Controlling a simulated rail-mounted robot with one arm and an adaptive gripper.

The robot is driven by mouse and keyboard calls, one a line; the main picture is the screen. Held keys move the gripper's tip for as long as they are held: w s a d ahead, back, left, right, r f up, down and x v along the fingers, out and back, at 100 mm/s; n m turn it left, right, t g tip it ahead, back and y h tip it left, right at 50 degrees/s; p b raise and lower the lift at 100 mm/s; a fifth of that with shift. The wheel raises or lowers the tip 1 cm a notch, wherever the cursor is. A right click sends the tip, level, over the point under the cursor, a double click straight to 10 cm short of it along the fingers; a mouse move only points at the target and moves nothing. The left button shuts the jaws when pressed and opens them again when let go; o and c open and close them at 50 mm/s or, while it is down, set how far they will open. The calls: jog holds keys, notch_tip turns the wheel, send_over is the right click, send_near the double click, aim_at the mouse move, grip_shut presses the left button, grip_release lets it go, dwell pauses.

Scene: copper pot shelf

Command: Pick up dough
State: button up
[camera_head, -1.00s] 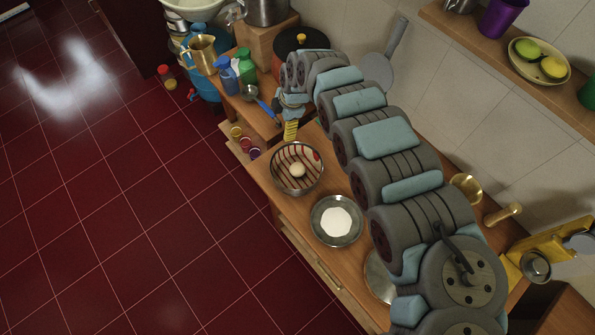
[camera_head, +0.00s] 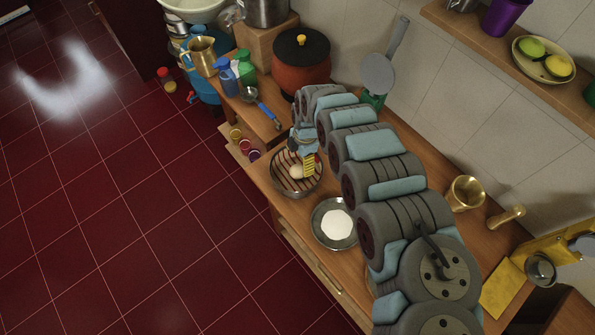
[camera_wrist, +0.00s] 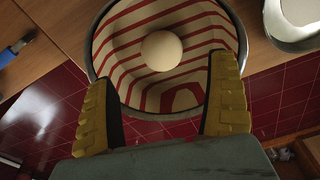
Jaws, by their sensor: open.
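The dough is a pale round ball (camera_head: 296,171) lying on a red-and-white striped cloth (camera_head: 287,183) inside a metal bowl (camera_head: 275,187) on the wooden counter. In the wrist view the dough (camera_wrist: 162,50) sits in the upper middle of the bowl, on the striped cloth (camera_wrist: 205,25). My gripper (camera_wrist: 165,105) is open, its yellow ridged fingers spread to the left and right below the dough in that picture, touching nothing that I can make out. In the head view my gripper (camera_head: 309,167) is at the bowl's right side, close to the dough, partly hidden by my arm.
A metal bowl of white powder (camera_head: 338,224) stands just in front. A brass mortar (camera_head: 465,194) is at right. Red floor lies left of the counter.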

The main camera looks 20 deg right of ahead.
aim_at(298, 171)
jog(key=shift+s+a+f, duration=0.1)
jog(key=shift+a+f, duration=0.05)
jog(key=shift+f, duration=1.05)
jog(key=shift+s+a+f, duration=0.1)
jog(key=shift+a+f, duration=0.05)
jog(key=shift+f, duration=1)
jog(key=shift+a+f, duration=0.15)
jog(key=shift+f, duration=1.05)
jog(key=c, duration=1.3)
